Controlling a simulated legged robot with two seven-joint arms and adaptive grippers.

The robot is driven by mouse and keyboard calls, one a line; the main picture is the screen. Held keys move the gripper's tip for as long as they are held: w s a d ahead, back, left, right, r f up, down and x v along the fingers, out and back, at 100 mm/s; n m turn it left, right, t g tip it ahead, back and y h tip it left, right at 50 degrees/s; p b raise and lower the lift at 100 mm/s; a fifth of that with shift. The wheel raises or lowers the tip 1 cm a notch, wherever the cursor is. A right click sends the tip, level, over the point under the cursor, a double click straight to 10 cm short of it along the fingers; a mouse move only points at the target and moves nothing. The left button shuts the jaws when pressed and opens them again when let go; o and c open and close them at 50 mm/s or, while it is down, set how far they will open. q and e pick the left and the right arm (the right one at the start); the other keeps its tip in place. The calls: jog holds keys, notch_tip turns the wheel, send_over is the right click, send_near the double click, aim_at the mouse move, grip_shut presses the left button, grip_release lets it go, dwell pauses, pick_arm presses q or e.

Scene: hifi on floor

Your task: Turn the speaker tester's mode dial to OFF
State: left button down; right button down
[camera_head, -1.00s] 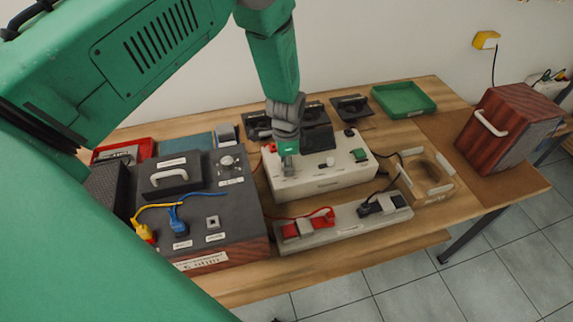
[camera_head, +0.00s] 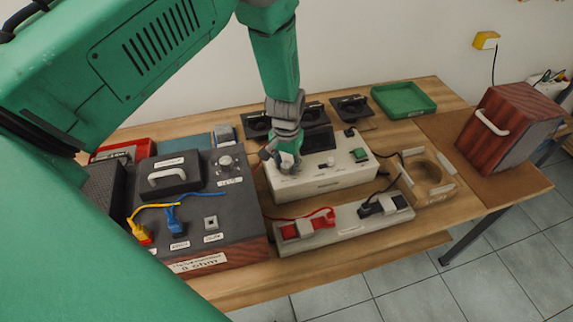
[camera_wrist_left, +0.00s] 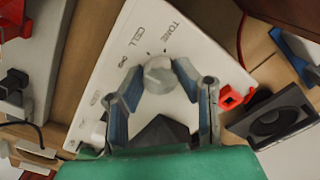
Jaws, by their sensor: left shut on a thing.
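The speaker tester is a white box (camera_head: 345,178) near the middle of the bench, with a green switch (camera_head: 359,154) on top. Its round pale mode dial (camera_wrist_left: 159,76) shows in the left wrist view, with TONE, CELL and an ohm sign printed around it. My left gripper (camera_head: 284,162) reaches down onto the tester's left part and mostly hides the dial in the head view. In the wrist view its two fingers (camera_wrist_left: 160,72) are shut on the dial's sides. I cannot read an OFF mark or the dial's pointer. My right gripper is not in view.
A dark crossover box (camera_head: 222,215) with cables and a knob stands left of the tester. A grey strip (camera_head: 345,225) with red and black clips lies in front. Black speaker parts (camera_head: 350,106) and a green tray (camera_head: 403,99) lie behind. A wooden speaker cabinet (camera_head: 505,125) stands right.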

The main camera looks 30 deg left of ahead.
aim_at(287, 163)
pick_arm(q)
jog(key=n, duration=0.6)
jog(key=shift+w+r+n, duration=0.2)
jog(key=shift+w+n, duration=0.1)
jog(key=shift+w, duration=0.1)
jog(key=n, duration=0.6)
jog(key=shift+a, duration=0.1)
jog(key=shift+n, duration=0.3)
jog(key=c, duration=1.2)
grip_release()
jog(key=shift+s+f, duration=0.15)
notch_tip(287, 163, up, 12)
